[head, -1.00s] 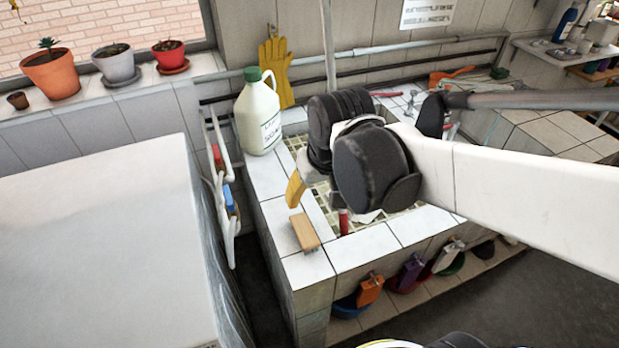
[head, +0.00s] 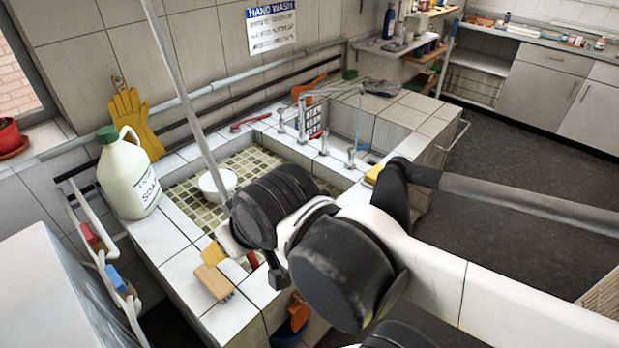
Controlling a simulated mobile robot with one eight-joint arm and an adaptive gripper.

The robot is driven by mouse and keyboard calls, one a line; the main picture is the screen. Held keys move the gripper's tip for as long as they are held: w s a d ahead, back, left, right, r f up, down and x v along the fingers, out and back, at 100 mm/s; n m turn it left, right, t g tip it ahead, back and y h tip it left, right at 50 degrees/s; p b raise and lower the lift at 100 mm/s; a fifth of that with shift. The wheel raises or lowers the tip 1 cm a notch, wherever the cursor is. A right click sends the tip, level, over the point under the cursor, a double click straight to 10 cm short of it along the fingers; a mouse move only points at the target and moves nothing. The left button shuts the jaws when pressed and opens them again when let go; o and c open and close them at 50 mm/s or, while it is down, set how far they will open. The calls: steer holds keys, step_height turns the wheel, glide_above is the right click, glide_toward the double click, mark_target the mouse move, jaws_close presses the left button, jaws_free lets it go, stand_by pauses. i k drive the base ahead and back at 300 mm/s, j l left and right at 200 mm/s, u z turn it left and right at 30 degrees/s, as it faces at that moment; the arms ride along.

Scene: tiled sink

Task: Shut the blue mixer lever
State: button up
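A blue lever-like piece (head: 117,280) sits on white piping at the left side of the tiled sink, below a red one (head: 88,235). I cannot tell whether this is the mixer lever or how it is set. My arm reaches in from the right and covers the front of the sink. A dark piece at its end, seemingly part of my gripper (head: 274,272), hangs near the front rim, right of the blue piece and apart from it. Its fingers cannot be made out.
A wooden brush (head: 214,281) lies on the front rim. A soap jug (head: 130,178) stands at the back-left corner near a yellow glove (head: 135,120). A white bowl (head: 217,186) is in the basin. A white block (head: 45,290) fills the lower left. Open floor (head: 520,180) lies right.

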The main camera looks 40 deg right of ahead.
mark_target(351, 152)
steer(key=z, duration=1.65)
steer(key=i+l, duration=1)
